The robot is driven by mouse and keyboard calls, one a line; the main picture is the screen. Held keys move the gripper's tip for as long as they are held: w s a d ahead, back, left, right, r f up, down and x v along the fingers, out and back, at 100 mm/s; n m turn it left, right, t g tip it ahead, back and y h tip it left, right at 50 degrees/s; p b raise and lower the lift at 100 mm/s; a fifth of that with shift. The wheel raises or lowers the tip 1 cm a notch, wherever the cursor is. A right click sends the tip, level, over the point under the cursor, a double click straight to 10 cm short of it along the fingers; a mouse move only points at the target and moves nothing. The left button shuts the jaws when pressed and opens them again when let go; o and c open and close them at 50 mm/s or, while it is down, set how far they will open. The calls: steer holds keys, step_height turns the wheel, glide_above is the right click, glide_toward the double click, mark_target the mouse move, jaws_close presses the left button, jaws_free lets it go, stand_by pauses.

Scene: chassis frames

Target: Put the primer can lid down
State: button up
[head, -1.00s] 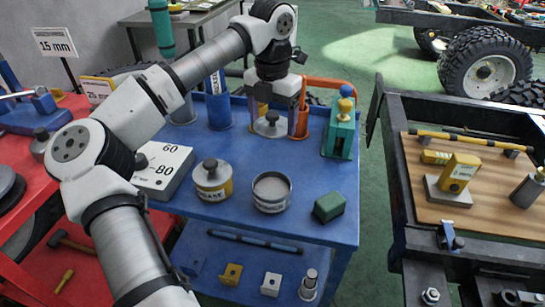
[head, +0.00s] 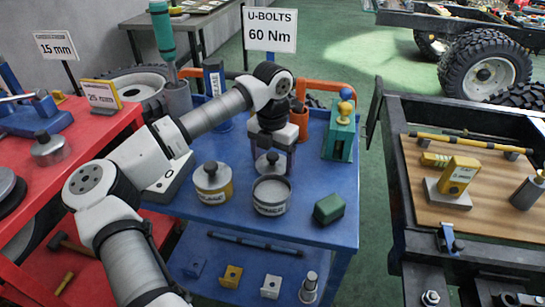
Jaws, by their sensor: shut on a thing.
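My gripper (head: 271,155) is shut on the knob of the primer can lid (head: 269,166), a round silver lid with a dark knob. The lid is level and shows just behind and above the rim of an open silver can (head: 271,197) on the blue cart. I cannot tell the exact gap between lid and can. The can's label is too small to read surely, and its open top faces up.
A yellow-banded can with its lid on (head: 213,185) stands left of the open can. A green block (head: 328,208) lies to the right. A green tool holder (head: 339,135) and an orange pipe vise-like frame (head: 302,112) stand behind. The blue top's right front (head: 335,232) is clear.

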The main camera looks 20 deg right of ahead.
mark_target(272, 154)
steer(key=shift+f, duration=0.15)
steer(key=o, duration=1)
step_height(272, 154, up, 12)
steer(key=shift+r, duration=0.2)
